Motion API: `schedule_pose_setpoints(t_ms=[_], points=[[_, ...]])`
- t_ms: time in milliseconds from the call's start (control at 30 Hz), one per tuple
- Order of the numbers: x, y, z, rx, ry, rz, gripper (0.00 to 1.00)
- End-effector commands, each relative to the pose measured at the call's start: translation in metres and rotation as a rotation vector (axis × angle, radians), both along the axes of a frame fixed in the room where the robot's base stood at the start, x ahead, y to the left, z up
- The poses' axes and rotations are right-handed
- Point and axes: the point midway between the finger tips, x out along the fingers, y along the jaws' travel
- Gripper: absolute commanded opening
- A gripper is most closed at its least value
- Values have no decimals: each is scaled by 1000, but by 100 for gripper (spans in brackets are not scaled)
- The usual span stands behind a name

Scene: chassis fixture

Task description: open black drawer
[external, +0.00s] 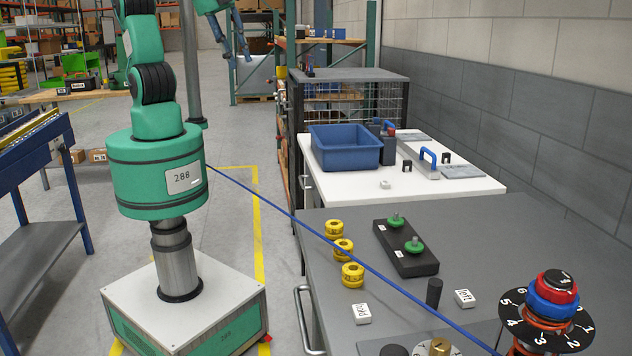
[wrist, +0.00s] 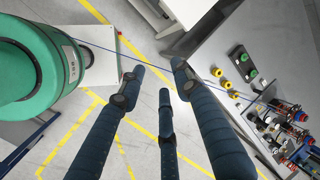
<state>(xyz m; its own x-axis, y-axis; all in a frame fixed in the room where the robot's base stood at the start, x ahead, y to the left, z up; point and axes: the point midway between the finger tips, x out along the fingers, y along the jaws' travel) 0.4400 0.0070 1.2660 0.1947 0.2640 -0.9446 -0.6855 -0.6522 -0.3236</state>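A dark grey bench (external: 470,232) stands at the right. A silver bar handle (external: 304,320) is on its left side, low in the external view; the drawer front behind it is mostly hidden, and I cannot tell its colour. A second handle (external: 305,183) is on the side of the white-topped bench (external: 460,188) behind. My gripper (external: 235,50) hangs high at the back, well away from both handles. In the wrist view my gripper (wrist: 158,77) has three dark blue fingers spread apart, open and empty above the floor.
Yellow rings (external: 343,248), a black block with green knobs (external: 406,248) and a stack of dials (external: 545,315) are on the grey bench. A blue bin (external: 345,150) is on the white top. A blue cable (external: 300,222) crosses the view.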

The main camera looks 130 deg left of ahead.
Motion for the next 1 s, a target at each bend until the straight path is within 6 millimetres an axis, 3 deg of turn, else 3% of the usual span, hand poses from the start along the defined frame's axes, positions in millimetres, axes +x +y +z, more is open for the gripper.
schedule_pose_setpoints(t_ms=[567,1000], points=[[108,-31,-67,386,357,-594,33],[183,-79,-138,673,650,-1036,33]])
